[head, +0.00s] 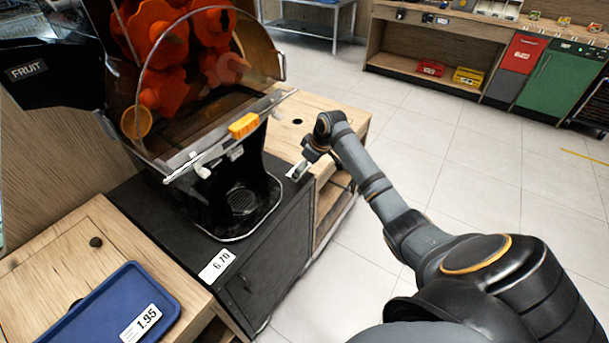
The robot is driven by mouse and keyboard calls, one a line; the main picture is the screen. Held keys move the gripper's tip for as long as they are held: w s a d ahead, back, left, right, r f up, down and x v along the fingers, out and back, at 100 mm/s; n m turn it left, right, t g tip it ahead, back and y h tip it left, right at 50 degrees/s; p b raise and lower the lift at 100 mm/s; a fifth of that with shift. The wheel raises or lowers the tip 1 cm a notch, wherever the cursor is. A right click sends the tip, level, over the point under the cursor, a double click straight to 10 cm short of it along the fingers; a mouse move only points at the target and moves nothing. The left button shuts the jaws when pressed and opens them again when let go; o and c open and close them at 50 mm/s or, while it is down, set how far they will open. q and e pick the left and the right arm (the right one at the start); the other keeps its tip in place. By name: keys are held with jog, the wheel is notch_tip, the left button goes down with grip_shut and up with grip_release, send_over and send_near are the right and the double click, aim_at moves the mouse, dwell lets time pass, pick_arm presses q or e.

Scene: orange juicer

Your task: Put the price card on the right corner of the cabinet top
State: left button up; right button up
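The dark cabinet (262,240) stands under the orange juicer. A white price card (217,266) reading 6.70 lies at the left part of the cabinet top's front edge. Another white price card (142,322) reading 1.95 is on the blue tray at bottom left. My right gripper (297,171) is low over the right corner of the cabinet top, pointing down. A small pale patch shows at its fingertips. I cannot tell whether this is a card or part of the fingers, nor whether it touches the top. My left gripper is not in view.
The juicer (240,205) with its clear cover fills most of the cabinet top. A wooden counter (335,112) adjoins behind on the right, another (60,255) on the left. The blue tray (85,305) lies on the left one. The tiled floor to the right is open.

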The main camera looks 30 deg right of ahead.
aim_at(304, 174)
jog(key=shift+f, duration=1.75)
jog(key=o, duration=0.9)
jog(key=shift+w+f, duration=0.1)
jog(key=shift+c, duration=0.2)
jog(key=v, duration=1.2)
jog(key=shift+p, duration=0.45)
